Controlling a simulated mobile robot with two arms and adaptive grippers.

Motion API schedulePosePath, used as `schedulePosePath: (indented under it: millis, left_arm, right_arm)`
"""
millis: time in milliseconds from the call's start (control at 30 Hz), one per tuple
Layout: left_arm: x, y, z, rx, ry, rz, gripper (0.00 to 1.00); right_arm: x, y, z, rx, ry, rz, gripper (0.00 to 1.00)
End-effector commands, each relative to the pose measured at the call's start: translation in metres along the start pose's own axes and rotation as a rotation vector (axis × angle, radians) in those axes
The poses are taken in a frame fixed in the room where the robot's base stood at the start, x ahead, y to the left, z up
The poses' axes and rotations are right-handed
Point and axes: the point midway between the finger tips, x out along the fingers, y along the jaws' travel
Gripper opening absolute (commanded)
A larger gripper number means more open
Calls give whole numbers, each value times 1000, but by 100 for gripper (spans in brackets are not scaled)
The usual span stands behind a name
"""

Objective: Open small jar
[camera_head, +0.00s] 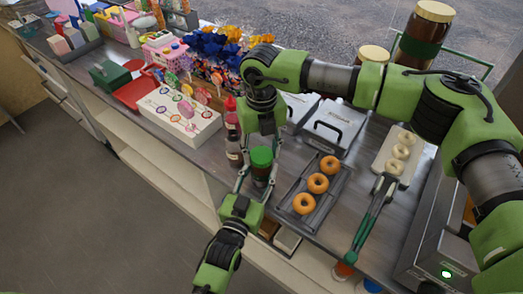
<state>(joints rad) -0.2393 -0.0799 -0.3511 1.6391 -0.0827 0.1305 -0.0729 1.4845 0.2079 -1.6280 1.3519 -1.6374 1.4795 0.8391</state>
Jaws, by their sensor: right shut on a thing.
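The small jar (260,178) has a dark brownish body and a green lid (261,156). It stands upright near the front edge of the counter, in the middle of the view. My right gripper (262,150) comes down from above and is shut on the jar's green lid. My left gripper (258,181) reaches up from below in the picture, with its fingers on either side of the jar's body. Whether these fingers press on the glass is too small to tell. The lid appears to sit on the jar; any gap is hidden.
A red-capped bottle (233,132) stands close left of the jar. A tray (334,196) with three orange doughnuts lies to the right, beside tongs (370,222) and a pale doughnut tray (380,164). A lollipop stand (180,115) is at left. A large jar (424,35) stands behind.

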Motion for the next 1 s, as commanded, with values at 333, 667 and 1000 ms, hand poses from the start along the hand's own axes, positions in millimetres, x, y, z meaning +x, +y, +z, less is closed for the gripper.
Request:
schedulePosePath:
  millis: [333, 667, 1000]
  left_arm:
    - [-1, 0, 2, 0, -5, 0, 0]
    - [-1, 0, 2, 0, -5, 0, 0]
    - [-1, 0, 2, 0, -5, 0, 0]
  right_arm:
    - [0, -1, 0, -725, 0, -1, 18]
    - [-1, -1, 1, -1415, 0, -1, 18]
    - [-2, -1, 1, -2074, 0, -1, 18]
